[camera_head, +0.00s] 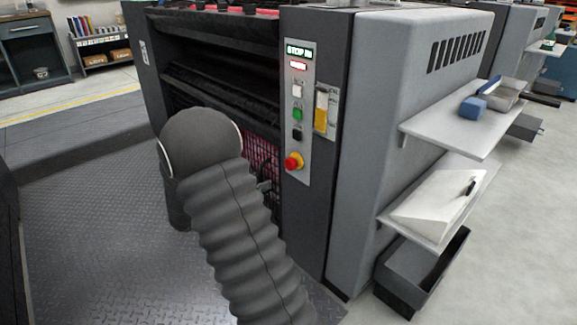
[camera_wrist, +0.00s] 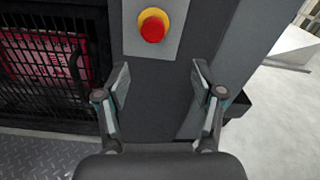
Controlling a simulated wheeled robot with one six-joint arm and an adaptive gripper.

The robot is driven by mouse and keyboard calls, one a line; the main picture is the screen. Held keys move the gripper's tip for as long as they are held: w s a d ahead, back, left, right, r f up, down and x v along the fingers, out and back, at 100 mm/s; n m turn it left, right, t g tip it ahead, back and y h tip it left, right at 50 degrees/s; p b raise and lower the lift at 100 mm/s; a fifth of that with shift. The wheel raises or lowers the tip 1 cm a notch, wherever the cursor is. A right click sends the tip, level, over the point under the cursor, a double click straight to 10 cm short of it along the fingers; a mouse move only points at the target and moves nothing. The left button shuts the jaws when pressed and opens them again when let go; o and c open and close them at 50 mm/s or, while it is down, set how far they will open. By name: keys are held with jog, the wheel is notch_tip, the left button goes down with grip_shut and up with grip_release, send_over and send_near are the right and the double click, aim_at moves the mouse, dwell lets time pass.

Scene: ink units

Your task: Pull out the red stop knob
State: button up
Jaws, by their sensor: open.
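The red stop knob (camera_head: 293,162) sits on a yellow base at the bottom of the light control panel (camera_head: 297,100) on the machine's dark front column. In the wrist view the knob (camera_wrist: 153,28) is near the top middle, above my gripper's fingertips. My gripper (camera_wrist: 160,80) is open and empty, with its two fingers spread apart and the dark column between them. The fingers do not touch the knob in the picture. In the head view my grey sleeved arm covers the lower middle, and the fingers are hardly visible beside the column.
White, green and black buttons (camera_head: 297,113) and a yellow-and-white switch (camera_head: 321,111) sit above the knob. A black mesh guard (camera_wrist: 52,58) is left of the panel. White shelves (camera_head: 455,130) and a dark bin (camera_head: 422,270) project from the machine's right side.

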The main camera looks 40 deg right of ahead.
aim_at(288, 165)
jog(key=shift+n, duration=0.3)
jog(key=d, duration=0.4)
jog(key=w+d, duration=0.1)
jog(key=d, duration=0.4)
jog(key=w+d, duration=0.1)
jog(key=d, duration=0.3)
jog(key=shift+d+f, duration=0.3)
jog(key=shift+d, duration=0.1)
